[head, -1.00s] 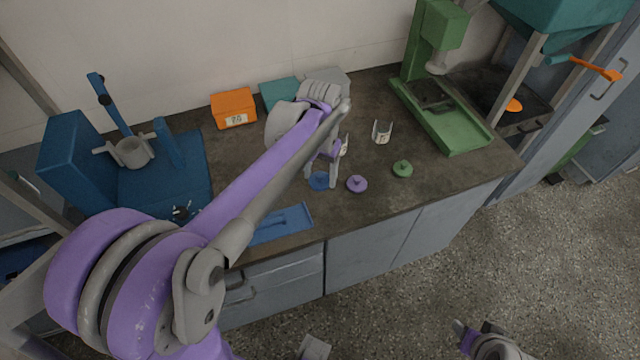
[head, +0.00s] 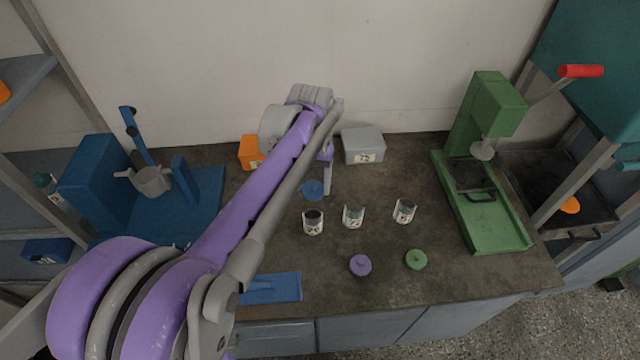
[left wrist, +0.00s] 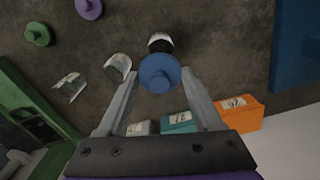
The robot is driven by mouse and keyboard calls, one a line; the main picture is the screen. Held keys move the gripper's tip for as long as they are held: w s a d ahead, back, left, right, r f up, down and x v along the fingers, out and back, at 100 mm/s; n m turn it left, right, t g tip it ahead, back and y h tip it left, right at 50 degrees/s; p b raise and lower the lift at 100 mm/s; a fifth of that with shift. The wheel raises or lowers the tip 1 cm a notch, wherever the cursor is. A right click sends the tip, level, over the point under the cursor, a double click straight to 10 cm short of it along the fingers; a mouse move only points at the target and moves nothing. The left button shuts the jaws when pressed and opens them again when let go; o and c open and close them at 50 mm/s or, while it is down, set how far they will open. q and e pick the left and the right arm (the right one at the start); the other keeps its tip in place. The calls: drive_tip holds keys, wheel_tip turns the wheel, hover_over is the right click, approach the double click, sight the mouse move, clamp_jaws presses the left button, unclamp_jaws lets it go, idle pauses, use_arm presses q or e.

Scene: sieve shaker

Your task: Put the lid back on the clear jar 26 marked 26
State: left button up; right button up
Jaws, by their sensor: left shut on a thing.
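My left gripper (head: 319,186) is shut on a blue lid (head: 312,190), which it holds above the worktop. In the left wrist view the blue lid (left wrist: 160,74) sits between the fingertips and overlaps the near edge of a jar. Three small clear jars stand open: a left one with dark contents (head: 313,224), a middle one (head: 353,217) and a right one (head: 404,211). In the head view the lid appears just behind the left jar, apart from it. The jar labels are too small to read surely. My right gripper is not in view.
A purple lid (head: 360,265) and a green lid (head: 416,260) lie in front of the jars. A blue tray (head: 285,288) lies front left. Blue (head: 90,185) and green (head: 497,105) machines flank the worktop. Orange (head: 249,152) and grey (head: 363,145) boxes stand at the back.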

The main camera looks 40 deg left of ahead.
use_arm(q)
drive_tip(key=shift+s+a+f+b, duration=0.1)
drive_tip(key=shift+s+f+b, duration=0.25)
drive_tip(key=shift+f, duration=0.25)
drive_tip(key=shift+f+b, duration=0.3)
drive_tip(key=shift+f, duration=0.05)
wheel_tip(320, 180, down, 4)
drive_tip(key=shift+w+r+b, duration=0.1)
drive_tip(key=shift+b, duration=1.15)
drive_tip(key=shift+f, duration=0.3)
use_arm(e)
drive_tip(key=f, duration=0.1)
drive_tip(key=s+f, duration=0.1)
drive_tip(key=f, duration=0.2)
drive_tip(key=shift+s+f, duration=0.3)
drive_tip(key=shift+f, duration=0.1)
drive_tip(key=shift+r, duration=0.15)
use_arm(q)
drive_tip(key=shift+f, duration=0.15)
drive_tip(key=o, duration=1.3)
